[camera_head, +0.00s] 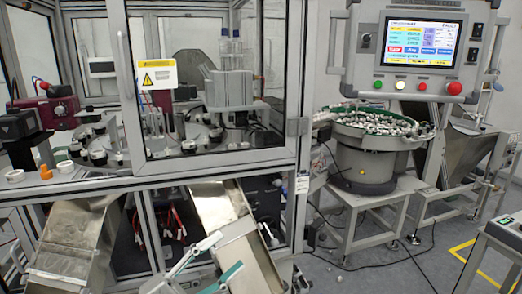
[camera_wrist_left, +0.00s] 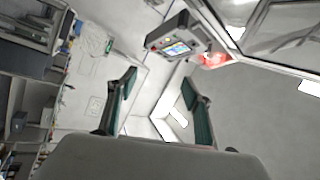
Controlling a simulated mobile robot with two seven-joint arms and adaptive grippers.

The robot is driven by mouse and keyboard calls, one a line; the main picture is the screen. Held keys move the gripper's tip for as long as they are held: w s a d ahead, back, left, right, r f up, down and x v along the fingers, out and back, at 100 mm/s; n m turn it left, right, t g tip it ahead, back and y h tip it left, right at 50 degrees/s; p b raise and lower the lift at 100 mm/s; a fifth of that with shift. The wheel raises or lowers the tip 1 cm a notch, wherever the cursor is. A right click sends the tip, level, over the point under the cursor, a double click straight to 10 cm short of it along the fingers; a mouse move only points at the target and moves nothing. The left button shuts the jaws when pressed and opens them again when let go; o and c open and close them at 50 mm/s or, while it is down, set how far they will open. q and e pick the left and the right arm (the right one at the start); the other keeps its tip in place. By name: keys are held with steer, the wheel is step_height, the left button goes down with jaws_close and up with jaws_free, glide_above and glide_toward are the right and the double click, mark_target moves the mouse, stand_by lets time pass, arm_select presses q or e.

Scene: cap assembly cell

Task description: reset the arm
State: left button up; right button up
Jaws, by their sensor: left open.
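My left gripper (camera_head: 231,250) shows at the bottom middle of the head view, in front of a sloping metal chute. Its two fingers with green pads are spread apart and nothing is between them. In the left wrist view the gripper (camera_wrist_left: 159,80) is also open and empty, with the room tilted behind it. My right gripper is in neither view.
A framed glass machine cell (camera_head: 210,150) stands ahead, with metal chutes (camera_head: 222,205) below it. A bowl feeder (camera_head: 365,155) and a control panel (camera_head: 420,42) stand to the right. Grey floor (camera_head: 375,270) is open at the lower right, crossed by cables.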

arm_select(q)
steer(key=s+a+f+n+t+y, duration=0.1)
steer(key=a+f+n+y, duration=0.3)
steer(key=f, duration=0.3)
steer(key=s+a+f+n+t+y, duration=0.1)
steer(key=a+f+n+y, duration=0.1)
steer(key=f+n+y, duration=0.35)
steer(key=a+f+n+t+y, duration=0.25)
steer(key=f+n, duration=0.35)
steer(key=f, duration=0.4)
steer(key=s+a+f+n+g+y, duration=0.2)
steer(key=s+f+g, duration=0.1)
steer(key=s+f, duration=0.5)
steer(key=s+a+f+n+g+y, duration=0.2)
steer(key=s+a+f+n+g, duration=0.1)
steer(key=s+f, duration=0.5)
step_height(320, 180, down, 3)
steer(key=shift+s+a+r+g+y, duration=0.1)
steer(key=shift+s+a+g+y, duration=0.1)
steer(key=shift+a+g+y, duration=0.15)
steer(key=shift+d, duration=0.1)
steer(key=shift+c, duration=0.4)
